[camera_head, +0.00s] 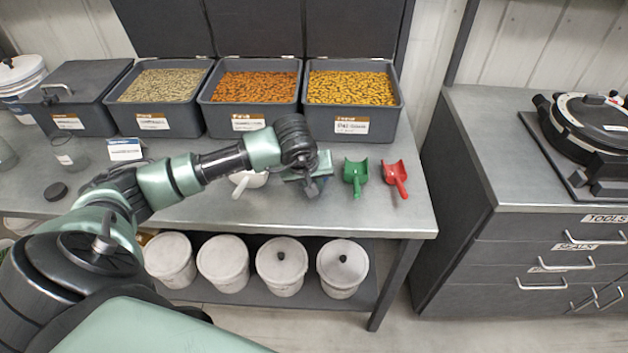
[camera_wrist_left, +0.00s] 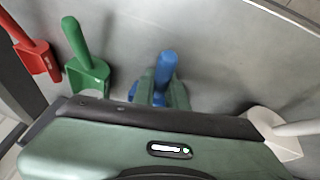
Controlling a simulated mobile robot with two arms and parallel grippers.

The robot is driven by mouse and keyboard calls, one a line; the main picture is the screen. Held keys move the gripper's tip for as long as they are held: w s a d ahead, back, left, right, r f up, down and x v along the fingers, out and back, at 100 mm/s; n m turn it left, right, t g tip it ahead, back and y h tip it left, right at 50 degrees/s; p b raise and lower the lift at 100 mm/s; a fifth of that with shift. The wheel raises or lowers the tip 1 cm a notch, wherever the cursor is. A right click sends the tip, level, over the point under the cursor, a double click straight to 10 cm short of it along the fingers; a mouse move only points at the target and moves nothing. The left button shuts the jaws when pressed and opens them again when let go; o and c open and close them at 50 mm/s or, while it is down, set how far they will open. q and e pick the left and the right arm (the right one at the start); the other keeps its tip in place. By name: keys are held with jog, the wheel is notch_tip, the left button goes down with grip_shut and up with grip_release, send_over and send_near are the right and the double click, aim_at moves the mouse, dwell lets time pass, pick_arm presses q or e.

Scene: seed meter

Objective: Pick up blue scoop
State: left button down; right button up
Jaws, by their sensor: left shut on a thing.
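The blue scoop (camera_wrist_left: 166,64) shows in the left wrist view, its handle between the green fingers of my left gripper (camera_wrist_left: 160,90). The gripper is shut on it. Most of the scoop's bowl is hidden behind the fingers and gripper body. In the head view my left gripper (camera_head: 312,182) is over the bench, between the white scoop and the green scoop, and it hides the blue scoop. I cannot tell whether the scoop still touches the bench. My right gripper is not in view.
A green scoop (camera_head: 355,175) and a red scoop (camera_head: 396,176) lie right of the gripper, a white scoop (camera_head: 246,180) left. Open bins of pellets, including the yellow one (camera_head: 352,123), stand behind on the bench (camera_head: 405,217). Lidded buckets (camera_head: 343,268) sit below.

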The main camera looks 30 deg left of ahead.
pick_arm(q)
notch_tip(320, 180, up, 20)
jog(key=b, duration=0.2)
jog(key=shift+f, duration=0.25)
jog(key=shift+f, duration=0.1)
